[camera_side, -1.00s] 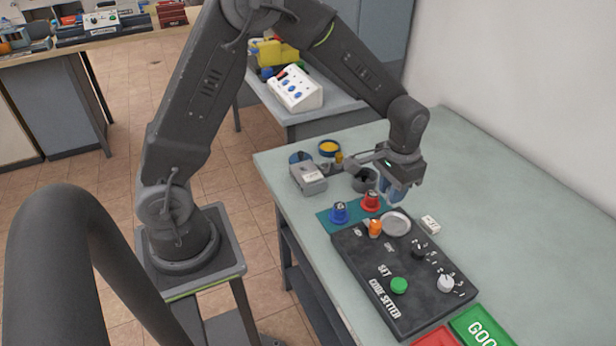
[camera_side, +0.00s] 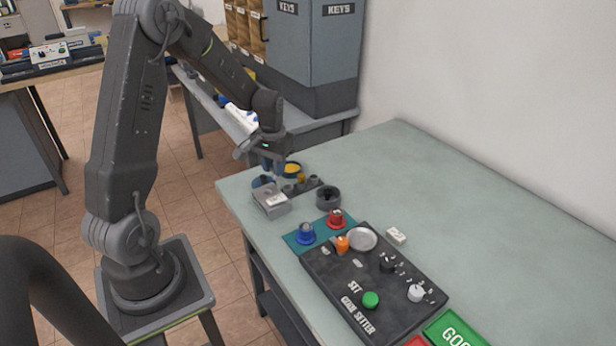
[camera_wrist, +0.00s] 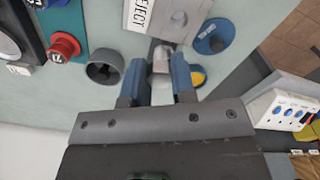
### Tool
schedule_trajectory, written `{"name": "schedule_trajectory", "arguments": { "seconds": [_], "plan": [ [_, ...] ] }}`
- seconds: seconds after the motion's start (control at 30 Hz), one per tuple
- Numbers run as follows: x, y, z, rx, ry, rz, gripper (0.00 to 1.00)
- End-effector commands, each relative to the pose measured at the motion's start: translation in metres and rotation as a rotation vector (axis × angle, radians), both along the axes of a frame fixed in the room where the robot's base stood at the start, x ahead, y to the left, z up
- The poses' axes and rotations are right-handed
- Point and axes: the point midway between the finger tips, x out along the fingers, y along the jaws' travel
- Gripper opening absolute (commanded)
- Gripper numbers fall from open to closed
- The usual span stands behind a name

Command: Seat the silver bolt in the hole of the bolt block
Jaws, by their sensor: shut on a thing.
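A silver piece, which looks like the bolt (camera_wrist: 161,62), sits between the blue fingers of my gripper (camera_wrist: 158,84) in the wrist view. The fingers are shut on it; its lower end is hard to make out. In the side view my gripper (camera_side: 274,172) is above and close to this grey block (camera_side: 271,201) at the table's far left corner. I cannot tell whether bolt and block touch.
A dark cup (camera_side: 328,196), a yellow-filled blue dish (camera_side: 292,169) and a blue disc (camera_wrist: 213,36) stand close by. Red (camera_side: 336,218) and blue (camera_side: 306,233) knobs and a black panel (camera_side: 340,282) lie nearer the camera. The table's right side is clear.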

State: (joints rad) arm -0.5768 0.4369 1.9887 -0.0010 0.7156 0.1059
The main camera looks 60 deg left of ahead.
Motion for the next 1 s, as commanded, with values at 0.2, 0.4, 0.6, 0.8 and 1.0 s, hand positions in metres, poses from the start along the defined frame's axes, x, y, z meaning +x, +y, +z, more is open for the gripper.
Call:
{"name": "schedule_trajectory", "arguments": {
  "seconds": [0.2,0.4,0.6,0.8,1.0],
  "plan": [
    [-0.016,0.022,-0.004,0.0,0.001,0.052,0.01],
    [-0.016,0.022,-0.018,-0.001,0.003,0.053,0.01],
    [-0.016,0.022,-0.034,-0.001,0.002,0.052,0.01],
    [-0.016,0.022,-0.043,0.0,0.0,0.052,0.01],
    [-0.016,0.022,-0.044,0.0,0.0,0.052,0.01]
  ]
}}
